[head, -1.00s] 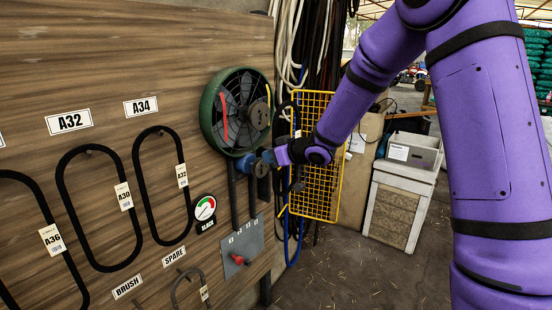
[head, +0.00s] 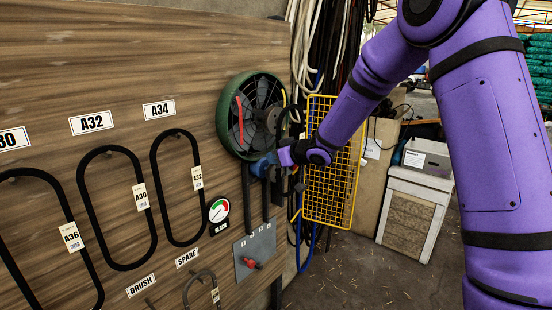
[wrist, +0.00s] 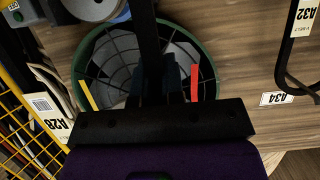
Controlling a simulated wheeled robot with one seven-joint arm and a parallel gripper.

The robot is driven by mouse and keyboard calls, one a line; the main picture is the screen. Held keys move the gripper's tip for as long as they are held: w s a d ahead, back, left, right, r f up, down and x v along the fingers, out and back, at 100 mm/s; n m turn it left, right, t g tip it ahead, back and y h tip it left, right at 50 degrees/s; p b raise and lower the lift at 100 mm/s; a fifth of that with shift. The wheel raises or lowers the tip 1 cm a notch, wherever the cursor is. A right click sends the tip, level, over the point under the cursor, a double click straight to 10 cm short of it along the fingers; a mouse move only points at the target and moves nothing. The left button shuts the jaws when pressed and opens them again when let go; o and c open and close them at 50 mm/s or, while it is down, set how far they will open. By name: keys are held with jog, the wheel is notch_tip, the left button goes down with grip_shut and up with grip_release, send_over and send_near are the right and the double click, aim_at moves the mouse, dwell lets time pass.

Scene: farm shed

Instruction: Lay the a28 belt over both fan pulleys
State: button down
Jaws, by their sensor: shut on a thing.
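The fan (head: 236,128) has a green rim and hangs on the board; it also fills the middle of the wrist view (wrist: 212,80). Its dark hub pulley (head: 272,121) shows at the right of the fan in the head view. A grey round pulley (wrist: 92,8) with blue beside it shows at the top edge of the wrist view. My gripper (head: 274,166) is shut at the fan's lower right. The A28 belt's tag (wrist: 50,116) hangs left of my gripper in the wrist view. The belt's black loop (head: 281,112) rises above my gripper, beside the fan. Its contact with either pulley is unclear.
Other belts, including those tagged A36 (head: 71,237) and A30 (head: 140,197), hang left on the board. A yellow mesh (head: 331,195) stands close right of my gripper.

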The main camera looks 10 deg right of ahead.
jog(key=shift+w+a, duration=0.7)
jog(key=shift+w, duration=0.25)
jog(key=shift+w+a, duration=0.65)
jog(key=shift+w, duration=0.3)
jog(key=shift+w+a, duration=0.7)
jog(key=shift+w, duration=0.25)
dwell(1.5)
jog(key=shift+f, duration=0.55)
dwell(0.4)
jog(key=c, duration=1.1)
grip_release()
jog(key=shift+c, duration=0.2)
jog(key=v, duration=1)
jog(key=shift+s+d+r, duration=0.2)
jog(key=shift+s, duration=0.1)
